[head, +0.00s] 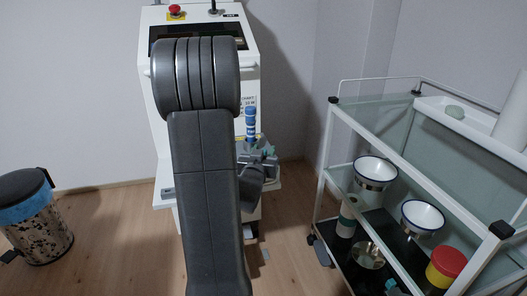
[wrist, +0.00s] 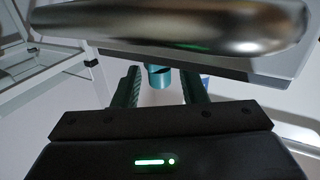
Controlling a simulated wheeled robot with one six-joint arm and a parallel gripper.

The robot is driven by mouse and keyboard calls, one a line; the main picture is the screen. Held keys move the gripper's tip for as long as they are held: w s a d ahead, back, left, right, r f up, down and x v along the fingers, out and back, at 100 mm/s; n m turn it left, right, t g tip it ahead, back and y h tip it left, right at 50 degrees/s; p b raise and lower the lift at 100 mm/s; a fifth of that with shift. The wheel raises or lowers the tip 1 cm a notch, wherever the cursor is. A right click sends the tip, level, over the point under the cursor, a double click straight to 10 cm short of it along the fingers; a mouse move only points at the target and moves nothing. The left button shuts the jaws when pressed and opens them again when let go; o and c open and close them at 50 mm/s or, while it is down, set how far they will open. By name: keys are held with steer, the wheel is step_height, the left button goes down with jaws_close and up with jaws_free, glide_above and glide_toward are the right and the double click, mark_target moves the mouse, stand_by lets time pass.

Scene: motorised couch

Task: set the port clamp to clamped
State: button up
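My gripper (wrist: 160,88) is open in the wrist view, with a clear gap between its two dark green fingers. A teal cylindrical part (wrist: 160,78) shows in that gap, beyond the fingers; I cannot tell whether they touch it. In the head view my gripper (head: 262,158) is small and partly hidden, low in front of the white machine (head: 246,70). A blue upright cylinder (head: 250,122) stands just above it against the machine. I cannot pick out the port clamp with certainty or read its setting.
A shiny metal bar (wrist: 180,25) crosses the top of the wrist view, close to the camera. A glass-shelved trolley (head: 335,165) with bowls (head: 375,170) and a red-lidded yellow tub (head: 445,268) stands at right. A bin (head: 38,225) stands at left. Wooden floor lies between.

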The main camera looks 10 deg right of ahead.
steer(key=p+v, duration=0.1)
steer(key=v, duration=1.2)
steer(key=shift+s, duration=0.2)
steer(key=shift+a+r, duration=0.1)
steer(key=b+x, duration=0.1)
steer(key=x, duration=1.3)
steer(key=shift+h, duration=0.3)
steer(key=shift+s, duration=0.1)
steer(key=shift+f, duration=0.2)
